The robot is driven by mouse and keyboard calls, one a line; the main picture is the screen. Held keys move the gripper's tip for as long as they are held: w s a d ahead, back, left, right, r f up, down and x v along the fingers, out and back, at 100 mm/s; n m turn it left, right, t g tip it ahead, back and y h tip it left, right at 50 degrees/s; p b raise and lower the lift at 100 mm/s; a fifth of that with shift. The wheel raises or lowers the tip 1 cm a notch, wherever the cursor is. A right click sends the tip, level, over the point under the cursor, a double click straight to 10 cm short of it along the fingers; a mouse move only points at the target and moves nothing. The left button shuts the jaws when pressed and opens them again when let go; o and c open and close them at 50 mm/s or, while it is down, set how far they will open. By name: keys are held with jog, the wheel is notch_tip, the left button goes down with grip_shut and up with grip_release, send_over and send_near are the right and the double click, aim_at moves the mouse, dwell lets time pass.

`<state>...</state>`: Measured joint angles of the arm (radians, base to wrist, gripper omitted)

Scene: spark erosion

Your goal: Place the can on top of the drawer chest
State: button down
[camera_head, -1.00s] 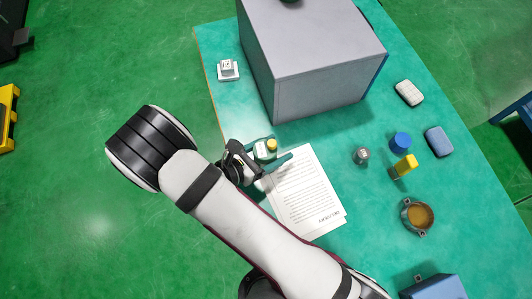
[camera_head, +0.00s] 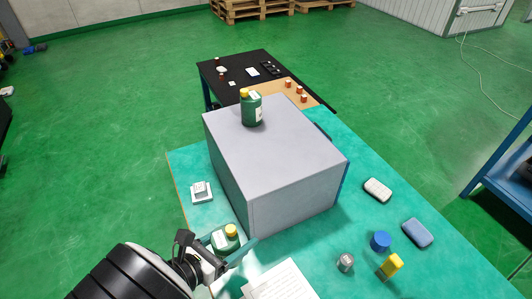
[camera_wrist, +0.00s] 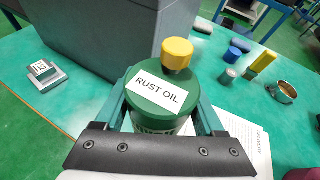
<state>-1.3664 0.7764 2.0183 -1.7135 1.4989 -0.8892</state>
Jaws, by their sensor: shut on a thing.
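A green can (camera_wrist: 160,97) with a yellow cap and a RUST OIL label is in my gripper (camera_wrist: 163,112), with a teal finger on each side of it. In the head view the same can (camera_head: 221,240) and my gripper (camera_head: 229,248) are just off the near corner of the drawer chest. The drawer chest (camera_head: 272,152) is a large grey box with a flat top; its drawer fronts are not clearly seen. A similar green can with a yellow cap (camera_head: 252,110) stands upright on top, near the far edge. Whether the held can touches the table is unclear.
A white-and-grey block (camera_head: 201,191) sits left of the chest. A printed sheet (camera_head: 282,283) lies in front. A grey small can (camera_head: 345,262), blue cylinder (camera_head: 380,241), yellow object (camera_head: 390,265) and two sponge-like blocks stand at right. Most of the chest top is free.

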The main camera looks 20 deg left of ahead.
jog(key=w+a+r+n+y, duration=0.25)
jog(key=w+a+r, duration=0.5)
jog(key=a, duration=0.45)
jog(key=w+d+r+n+t+y, duration=0.1)
jog(key=w+d+r+n+y, duration=0.2)
jog(key=w+r, duration=1.1)
jog(key=w+d+m+h, duration=0.25)
jog(key=w+d, duration=0.25)
jog(key=d, duration=0.7)
jog(key=w+d+m+h, duration=0.25)
jog(key=w+d, duration=0.25)
jog(key=d, duration=0.8)
jog(key=shift+m, duration=0.45)
jog(key=a+f, duration=0.2)
jog(key=a, duration=0.1)
jog(key=w+a+f, duration=0.1)
jog(key=a+f, duration=0.1)
jog(key=a, duration=0.2)
jog(key=a+f, duration=0.1)
jog(key=a, duration=0.2)
jog(key=shift+w+a+f, duration=0.2)
jog(key=shift+a+f, duration=0.05)
jog(key=shift+f, duration=0.15)
jog(key=f, duration=0.4)
jog(key=shift+a+f, duration=0.1)
jog(key=shift+a, duration=0.1)
jog(key=shift+f, duration=0.1)
